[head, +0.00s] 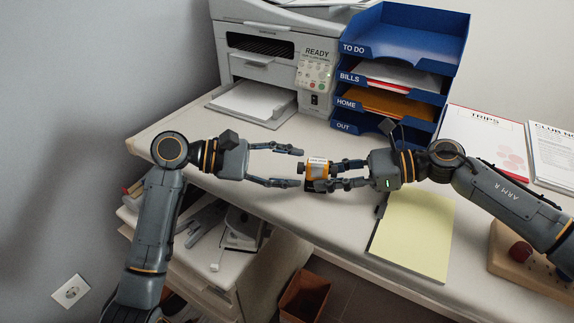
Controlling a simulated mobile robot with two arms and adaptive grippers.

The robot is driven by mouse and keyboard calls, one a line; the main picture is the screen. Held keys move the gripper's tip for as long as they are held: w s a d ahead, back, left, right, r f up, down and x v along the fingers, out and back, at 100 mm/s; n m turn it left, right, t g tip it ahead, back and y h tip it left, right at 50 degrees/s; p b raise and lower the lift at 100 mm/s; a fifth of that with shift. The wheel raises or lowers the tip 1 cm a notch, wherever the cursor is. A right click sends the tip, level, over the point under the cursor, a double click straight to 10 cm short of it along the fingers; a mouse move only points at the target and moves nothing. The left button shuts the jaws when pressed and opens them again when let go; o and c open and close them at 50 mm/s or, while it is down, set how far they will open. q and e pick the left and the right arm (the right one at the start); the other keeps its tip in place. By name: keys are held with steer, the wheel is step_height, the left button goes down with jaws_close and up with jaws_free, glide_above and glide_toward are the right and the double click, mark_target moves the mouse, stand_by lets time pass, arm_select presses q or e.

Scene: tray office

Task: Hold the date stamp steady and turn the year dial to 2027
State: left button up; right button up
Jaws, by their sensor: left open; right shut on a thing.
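The date stamp (316,170) is a small orange and dark piece with a light label on its top side. It is in the middle of the head view, above the front part of the desk. My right gripper (335,175) comes in from the right and is shut on the stamp. My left gripper (300,167) comes in from the left. It is open, with one finger behind and one in front, its tips just left of the stamp. The year dial and its digits are too small to read, and I cannot tell whether a left finger touches the stamp.
A printer (275,60) stands at the back left, beside a blue tray stack (400,45). A yellow pad (415,235) lies at the front right, with papers (488,140) behind it. A wooden block (515,262) sits at the right. A bin (304,297) stands below the desk's front edge.

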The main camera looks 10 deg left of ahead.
arm_select(q)
jaws_close()
stand_by(0.3)
steer(key=shift+s+f+m+t+h, duration=0.15)
steer(key=shift+m+t+h, duration=0.3)
steer(key=shift+m, duration=0.65)
steer(key=shift+s+f+m+t+h, duration=0.2)
steer(key=shift+m+t, duration=0.35)
steer(key=shift+m, duration=0.55)
steer(key=shift+w+r, duration=0.1)
steer(key=shift+w, duration=0.05)
jaws_free()
